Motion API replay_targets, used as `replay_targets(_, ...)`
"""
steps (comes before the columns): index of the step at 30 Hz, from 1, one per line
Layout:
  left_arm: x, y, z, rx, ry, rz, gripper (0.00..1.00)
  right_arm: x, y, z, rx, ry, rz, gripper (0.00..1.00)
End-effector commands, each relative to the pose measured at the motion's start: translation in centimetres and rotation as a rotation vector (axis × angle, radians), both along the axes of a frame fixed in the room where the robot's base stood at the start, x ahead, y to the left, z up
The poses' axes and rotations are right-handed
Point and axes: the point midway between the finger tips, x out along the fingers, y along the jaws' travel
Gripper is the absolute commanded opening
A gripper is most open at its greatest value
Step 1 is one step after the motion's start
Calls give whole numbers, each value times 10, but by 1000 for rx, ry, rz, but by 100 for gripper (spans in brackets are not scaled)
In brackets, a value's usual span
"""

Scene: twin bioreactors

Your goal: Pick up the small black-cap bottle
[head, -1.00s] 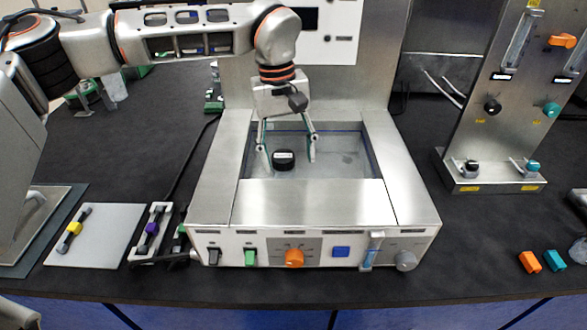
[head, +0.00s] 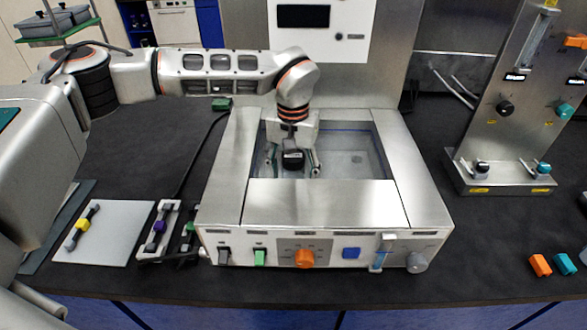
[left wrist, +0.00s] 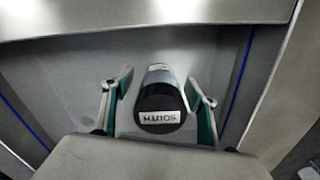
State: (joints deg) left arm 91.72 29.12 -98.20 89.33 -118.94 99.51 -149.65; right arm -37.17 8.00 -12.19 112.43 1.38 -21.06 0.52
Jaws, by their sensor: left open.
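The small black-cap bottle (head: 292,160) stands inside the metal basin, its black cap on top. In the left wrist view the bottle (left wrist: 158,108) shows a dark round cap with a white label reading "SOUTH". My left gripper (head: 294,169) is down in the basin with its fingers on either side of the bottle. In the left wrist view the left gripper (left wrist: 160,92) is open, with gaps between both green-padded fingers and the bottle. The bottle's lower body is mostly hidden. My right gripper is not in view.
The basin's steel rim (head: 320,203) surrounds the bottle and fingers. A control panel with an orange knob (head: 305,258) faces front. A steel stand with valves (head: 500,172) is at right. A pale plate with a yellow-banded piece (head: 82,228) lies at left.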

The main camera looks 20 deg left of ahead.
Motion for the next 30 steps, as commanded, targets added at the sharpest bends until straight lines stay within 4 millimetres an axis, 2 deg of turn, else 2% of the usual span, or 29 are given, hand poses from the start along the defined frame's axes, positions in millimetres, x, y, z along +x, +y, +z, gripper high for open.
replay_targets(4, 0, 0, -11, -1, -1, 2, 58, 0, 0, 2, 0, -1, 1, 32)
replay_targets(11, 0, 0, -12, -1, -1, 2, 58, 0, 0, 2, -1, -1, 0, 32)
replay_targets(16, 0, 0, -12, -1, -1, 2, 16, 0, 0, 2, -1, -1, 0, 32)
replay_targets(17, 0, 0, -12, -1, -1, 1, 13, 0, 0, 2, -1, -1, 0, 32)
replay_targets(30, 1, 0, -5, -2, -3, 1, 13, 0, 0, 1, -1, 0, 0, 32)
